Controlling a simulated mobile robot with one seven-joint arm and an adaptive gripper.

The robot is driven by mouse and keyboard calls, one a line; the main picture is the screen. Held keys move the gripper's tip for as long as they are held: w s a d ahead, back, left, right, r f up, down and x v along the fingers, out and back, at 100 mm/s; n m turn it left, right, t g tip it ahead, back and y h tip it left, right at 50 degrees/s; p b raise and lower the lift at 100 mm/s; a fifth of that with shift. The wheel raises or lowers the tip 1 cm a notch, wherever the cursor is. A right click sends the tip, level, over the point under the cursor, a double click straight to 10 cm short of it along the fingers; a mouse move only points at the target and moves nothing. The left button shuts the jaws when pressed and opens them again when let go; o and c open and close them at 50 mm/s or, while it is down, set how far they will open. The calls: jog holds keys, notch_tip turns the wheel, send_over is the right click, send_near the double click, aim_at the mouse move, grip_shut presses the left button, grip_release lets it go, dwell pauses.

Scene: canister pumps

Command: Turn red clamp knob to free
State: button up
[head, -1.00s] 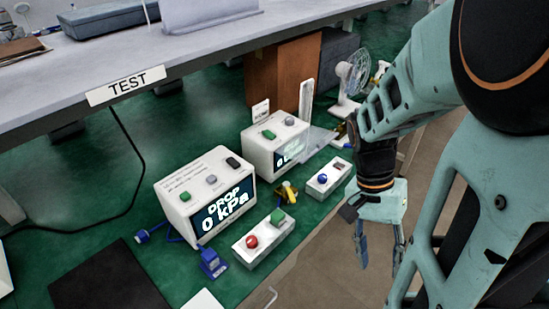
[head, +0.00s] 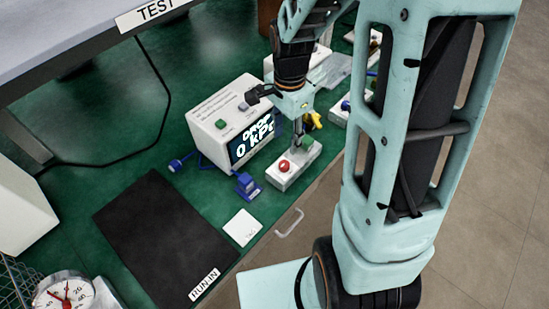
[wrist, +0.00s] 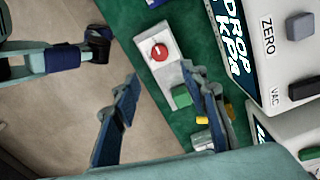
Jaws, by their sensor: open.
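The red clamp knob (head: 284,166) sits on the left end of a small white block (head: 289,182) on the green bench top. In the wrist view the red knob (wrist: 159,52) shows a pale mark across its face and lies just beyond the fingertips. A green button (wrist: 181,96) is on the same block, close to the right finger. My gripper (head: 298,148) points down above the block, near its green end. In the wrist view my gripper (wrist: 160,76) is open and empty, with the red knob ahead of the gap. I cannot tell its height above the block.
A white pump unit (head: 210,125) with a display reading "DROP 0 kPa" stands close behind the block. A blue clamp-like part (head: 246,186) and a white card (head: 241,227) lie to the left. A black mat (head: 160,225) and a dial gauge (head: 66,292) are farther left.

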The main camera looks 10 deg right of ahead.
aim_at(285, 163)
notch_tip(285, 163, down, 11)
jog(key=shift+r, duration=0.1)
dwell(0.4)
grip_shut()
